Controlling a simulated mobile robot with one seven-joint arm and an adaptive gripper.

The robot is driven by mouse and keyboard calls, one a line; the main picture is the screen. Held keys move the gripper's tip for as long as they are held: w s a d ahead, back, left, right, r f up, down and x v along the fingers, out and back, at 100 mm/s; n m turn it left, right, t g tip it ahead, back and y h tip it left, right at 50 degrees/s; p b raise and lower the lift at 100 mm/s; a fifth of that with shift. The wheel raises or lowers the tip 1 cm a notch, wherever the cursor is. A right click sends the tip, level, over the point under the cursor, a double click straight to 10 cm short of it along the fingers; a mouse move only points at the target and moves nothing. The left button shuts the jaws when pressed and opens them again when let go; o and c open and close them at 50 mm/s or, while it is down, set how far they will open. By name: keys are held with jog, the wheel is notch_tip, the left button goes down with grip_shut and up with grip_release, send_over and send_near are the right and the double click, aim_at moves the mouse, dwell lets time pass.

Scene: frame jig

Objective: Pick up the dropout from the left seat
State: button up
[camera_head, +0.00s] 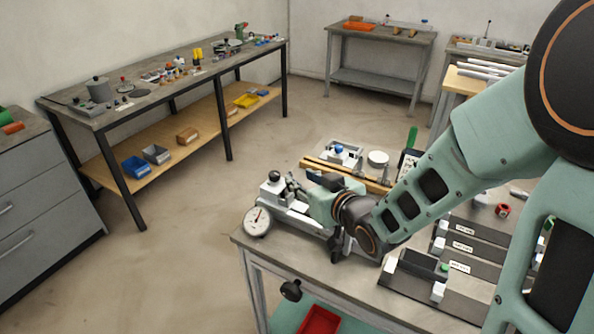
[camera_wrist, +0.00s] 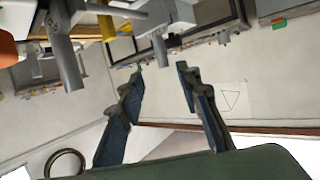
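In the head view, the jig with a grey rail (camera_head: 300,215) stands on the near workbench, with a round dial gauge (camera_head: 257,221) at its left end. My gripper (camera_head: 332,180) is over the jig's middle, low and partly covered by my wrist. In the wrist view my gripper (camera_wrist: 158,68) has its two dark fingers well apart, with nothing between them. I cannot make out the dropout or the left seat in either view; small jig parts are crowded together and partly covered by my arm.
Labelled dark trays (camera_head: 455,262) with white blocks lie to the right on the workbench (camera_head: 385,303). A wooden strip (camera_head: 345,172) and a white round part (camera_head: 378,158) lie behind the jig. A long bench (camera_head: 140,100) stands apart at the left, with open floor between.

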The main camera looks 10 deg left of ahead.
jog(key=shift+s+f+x, duration=0.1)
jog(key=shift+x, duration=1.05)
jog(key=shift+s+f+x, duration=0.1)
jog(key=shift+f+x, duration=0.05)
jog(key=shift+x, duration=0.95)
jog(key=shift+s+f+x, duration=0.1)
jog(key=shift+x, duration=1.05)
jog(key=shift+a, duration=0.2)
grip_shut()
